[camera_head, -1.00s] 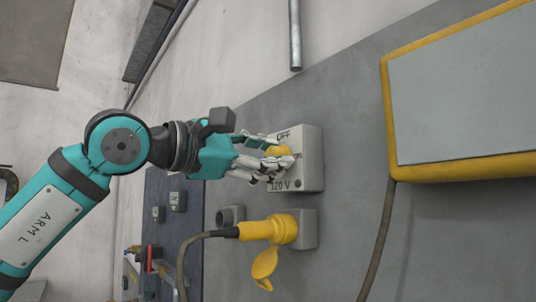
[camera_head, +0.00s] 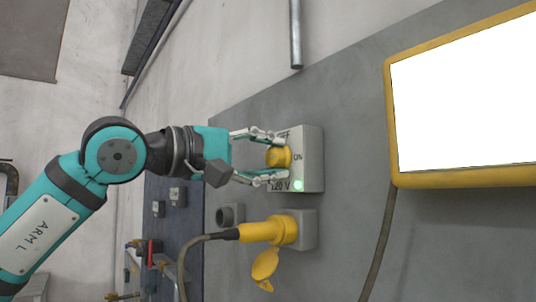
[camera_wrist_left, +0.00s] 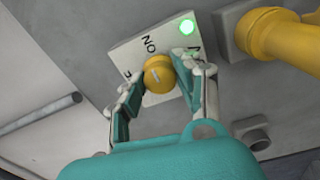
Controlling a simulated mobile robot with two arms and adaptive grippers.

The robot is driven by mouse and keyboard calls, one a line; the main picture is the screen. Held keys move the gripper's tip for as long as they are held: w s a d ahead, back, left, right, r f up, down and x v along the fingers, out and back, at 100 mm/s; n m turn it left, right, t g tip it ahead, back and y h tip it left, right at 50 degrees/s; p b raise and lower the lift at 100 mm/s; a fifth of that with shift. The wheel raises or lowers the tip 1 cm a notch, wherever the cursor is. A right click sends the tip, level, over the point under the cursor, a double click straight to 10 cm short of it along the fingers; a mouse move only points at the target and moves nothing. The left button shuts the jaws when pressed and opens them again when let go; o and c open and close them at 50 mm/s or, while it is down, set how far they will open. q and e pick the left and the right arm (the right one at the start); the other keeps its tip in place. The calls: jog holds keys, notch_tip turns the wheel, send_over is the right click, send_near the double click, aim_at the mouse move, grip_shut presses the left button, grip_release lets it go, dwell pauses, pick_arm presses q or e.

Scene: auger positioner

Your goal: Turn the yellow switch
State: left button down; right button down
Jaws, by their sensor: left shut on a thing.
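The yellow switch (camera_head: 279,157) is a round knob on a light grey box (camera_head: 311,160) marked OFF, ON and 120 V. It also shows in the left wrist view (camera_wrist_left: 158,74), with a pale line on its face. My left gripper (camera_head: 272,158) is shut on the yellow switch, with one finger on each side of the knob. In the left wrist view its fingers (camera_wrist_left: 160,80) straddle the knob. A green lamp (camera_head: 298,185) on the box is lit. My right gripper is not in view.
A yellow plug (camera_head: 262,230) with a dark cable sits in a socket beside the switch box. A yellow-framed screen (camera_head: 460,95), bright white, is at the right. A metal pipe (camera_head: 296,35) is at the top.

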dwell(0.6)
pick_arm(q)
jog(key=c, duration=0.9)
grip_release()
jog(key=shift+c, duration=0.2)
jog(key=v, duration=1.2)
jog(key=shift+f, duration=0.1)
